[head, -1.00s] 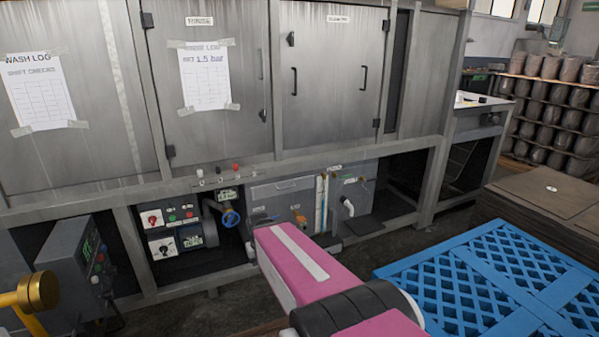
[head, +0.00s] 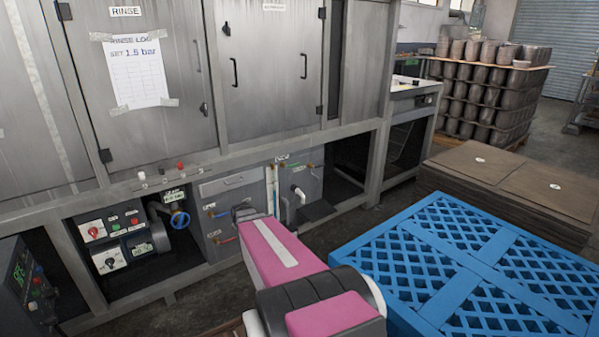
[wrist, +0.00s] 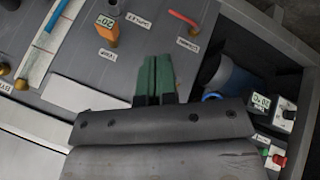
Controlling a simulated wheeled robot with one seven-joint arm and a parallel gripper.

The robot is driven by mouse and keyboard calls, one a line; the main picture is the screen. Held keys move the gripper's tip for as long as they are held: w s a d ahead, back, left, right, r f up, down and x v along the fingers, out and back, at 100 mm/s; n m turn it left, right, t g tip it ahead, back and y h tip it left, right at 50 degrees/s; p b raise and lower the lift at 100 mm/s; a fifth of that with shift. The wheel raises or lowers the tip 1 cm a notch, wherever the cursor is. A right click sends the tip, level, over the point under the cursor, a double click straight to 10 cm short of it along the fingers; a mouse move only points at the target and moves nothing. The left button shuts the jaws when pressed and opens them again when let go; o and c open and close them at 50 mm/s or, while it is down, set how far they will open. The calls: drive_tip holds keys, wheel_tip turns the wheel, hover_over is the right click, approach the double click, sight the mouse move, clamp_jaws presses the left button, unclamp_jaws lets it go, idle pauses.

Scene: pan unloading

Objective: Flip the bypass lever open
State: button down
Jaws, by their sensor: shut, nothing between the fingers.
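My gripper (wrist: 153,82) is shut and empty, its green fingertips together in front of a grey panel in the wrist view. In the head view my gripper (head: 243,212) is small and partly hidden by my arm, in front of the grey tank panel (head: 235,183). Near the fingertips in the wrist view are a red lever (wrist: 185,18) and an orange upright handle (wrist: 107,35), both apart from the fingers.
A pump with a blue handwheel (head: 180,219) and a switch box (head: 109,240) stand left of the panel. A blue pallet (head: 450,262) fills the lower right. Metal frame posts flank the bays.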

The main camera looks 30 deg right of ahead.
drive_tip(key=w+d+n+t+h, duration=0.1)
drive_tip(key=w+d+n+t, duration=0.25)
drive_tip(key=w+d, duration=0.4)
drive_tip(key=w+d+f+n+t+h, duration=0.1)
drive_tip(key=w+d+n+t, duration=0.3)
drive_tip(key=d, duration=0.6)
drive_tip(key=w+d+n+t+h, duration=0.1)
drive_tip(key=w+d+n+t, duration=0.2)
drive_tip(key=w+d+n, duration=0.4)
drive_tip(key=s+d+f+n+t+y, duration=0.1)
drive_tip(key=s+d+n+t+y, duration=0.1)
drive_tip(key=d+n, duration=0.6)
drive_tip(key=s+d+f+n+t+y, duration=0.1)
drive_tip(key=s+d+n+t+y, duration=0.2)
drive_tip(key=d+n+t+y, duration=0.2)
drive_tip(key=d+n, duration=0.3)
drive_tip(key=d, duration=0.1)
drive_tip(key=shift+d+f+t, duration=0.35)
drive_tip(key=shift+f, duration=0.05)
